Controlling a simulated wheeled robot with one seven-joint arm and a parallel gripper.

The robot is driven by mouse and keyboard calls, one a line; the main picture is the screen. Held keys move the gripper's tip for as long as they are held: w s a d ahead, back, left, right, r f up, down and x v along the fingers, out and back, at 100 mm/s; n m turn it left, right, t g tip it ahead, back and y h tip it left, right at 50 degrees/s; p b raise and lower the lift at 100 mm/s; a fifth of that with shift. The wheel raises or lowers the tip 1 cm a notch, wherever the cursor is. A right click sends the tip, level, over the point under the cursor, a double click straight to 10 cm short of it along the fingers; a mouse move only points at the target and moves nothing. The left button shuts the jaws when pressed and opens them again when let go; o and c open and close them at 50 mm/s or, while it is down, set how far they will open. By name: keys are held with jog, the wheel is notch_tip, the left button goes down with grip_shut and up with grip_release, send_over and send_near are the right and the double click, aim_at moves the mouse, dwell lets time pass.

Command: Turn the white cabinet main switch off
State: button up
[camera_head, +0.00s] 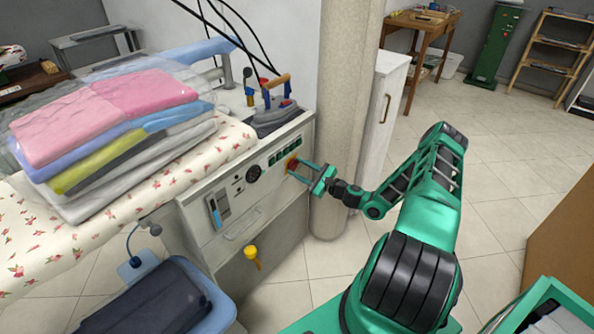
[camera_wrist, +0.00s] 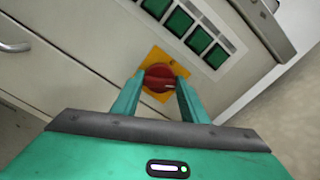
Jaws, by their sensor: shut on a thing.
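The white cabinet (camera_head: 211,246) stands in the middle of the head view, its control panel facing my arm. Its main switch is a red rotary knob on a yellow plate, seen in the wrist view as the red knob (camera_wrist: 158,77) on the yellow plate (camera_wrist: 157,54). My gripper (camera_head: 300,170) reaches the panel from the right. In the wrist view its two green fingers (camera_wrist: 159,88) sit on either side of the red knob, shut on it. The lower part of the knob is partly hidden by the fingers. A light mark shows on the knob's face.
A row of green buttons (camera_wrist: 182,22) lies just above the switch. An iron (camera_head: 276,113) stands on the cabinet top. Folded clothes (camera_head: 110,115) lie on the flowered ironing board (camera_head: 40,236) at left. A round column (camera_head: 345,110) stands close behind the gripper.

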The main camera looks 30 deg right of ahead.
jog(key=n, duration=1.2)
jog(key=shift+s+a+f, duration=0.1)
jog(key=shift+a+f, duration=0.05)
jog(key=shift+f, duration=0.15)
dwell(0.4)
jog(key=o, duration=1.1)
jog(key=shift+r, duration=0.1)
jog(key=v, duration=1)
jog(key=shift+s, duration=0.3)
